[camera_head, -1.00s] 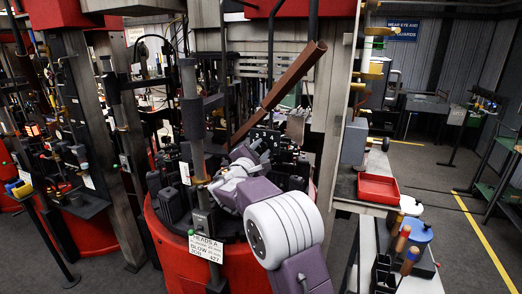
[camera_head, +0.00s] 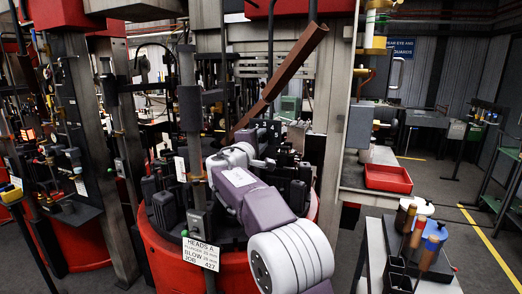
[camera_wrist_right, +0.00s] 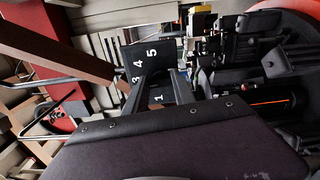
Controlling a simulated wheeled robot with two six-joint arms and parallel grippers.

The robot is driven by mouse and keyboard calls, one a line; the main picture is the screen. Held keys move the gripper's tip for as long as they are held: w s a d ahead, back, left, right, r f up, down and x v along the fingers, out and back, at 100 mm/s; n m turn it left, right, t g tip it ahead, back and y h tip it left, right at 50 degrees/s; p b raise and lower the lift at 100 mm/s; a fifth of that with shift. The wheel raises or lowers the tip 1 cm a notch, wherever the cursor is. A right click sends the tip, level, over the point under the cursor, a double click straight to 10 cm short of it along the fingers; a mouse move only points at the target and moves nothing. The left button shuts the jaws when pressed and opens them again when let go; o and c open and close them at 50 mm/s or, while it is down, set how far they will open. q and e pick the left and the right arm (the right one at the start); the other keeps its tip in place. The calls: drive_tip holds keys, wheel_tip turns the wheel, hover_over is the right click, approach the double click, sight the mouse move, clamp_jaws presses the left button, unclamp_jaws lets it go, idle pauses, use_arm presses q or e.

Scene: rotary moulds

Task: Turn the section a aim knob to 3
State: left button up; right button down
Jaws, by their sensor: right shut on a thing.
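A dark dial plate (camera_wrist_right: 128,55) with white numerals shows in the right wrist view; 1, 3, 4 and 5 can be read. My right gripper (camera_wrist_right: 163,78) is at the plate, its two dark fingers reaching over its face. It is shut on the section a aim knob, which is mostly hidden between the fingers, so its pointing cannot be read. In the head view my right arm reaches over the red round machine base (camera_head: 160,245) marked by a "HEADS A" sign (camera_head: 200,252). The fingertips are not clear there. My left gripper is not in view.
A slanted brown beam (camera_head: 285,82) rises close above the work spot. Dark mould blocks and posts crowd around my arm. A red tray (camera_head: 388,178) and a stand with handled tools (camera_head: 412,240) are at the right. Open floor lies beyond them.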

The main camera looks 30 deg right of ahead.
drive_tip(key=shift+m+b, duration=0.45)
drive_tip(key=shift+m, duration=0.05)
drive_tip(key=c, duration=1)
unclamp_jaws()
drive_tip(key=shift+c, duration=0.2)
drive_tip(key=b+v, duration=0.3)
drive_tip(key=v, duration=0.6)
